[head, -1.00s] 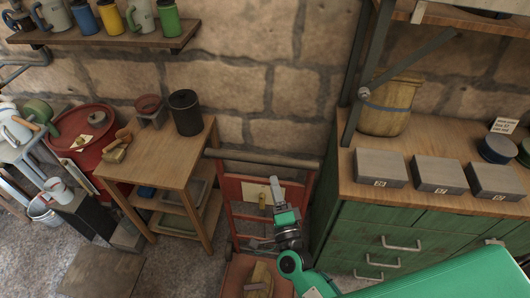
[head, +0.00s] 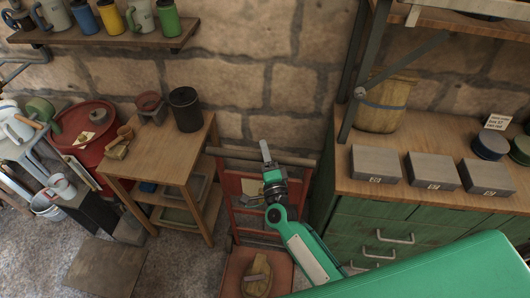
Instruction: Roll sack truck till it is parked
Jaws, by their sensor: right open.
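The red sack truck (head: 231,205) stands upright against the stone wall, between the small wooden table and the green cabinet. Its dark handle bar (head: 300,160) runs across the top. A brownish object (head: 257,277) rests on its red base plate. My right gripper (head: 265,150) is at the middle of the handle bar in the picture, fingers pointing up and overlapping it. It is open, with nothing seen held; whether it touches the bar I cannot tell. My forearm hides part of the truck's frame. My left gripper is not in view.
The wooden table (head: 163,167) stands close on the left and the green cabinet (head: 375,228) close on the right, with grey boxes (head: 376,164) on its top. A red drum (head: 85,128) is further left. Bare floor (head: 185,268) lies left of the truck.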

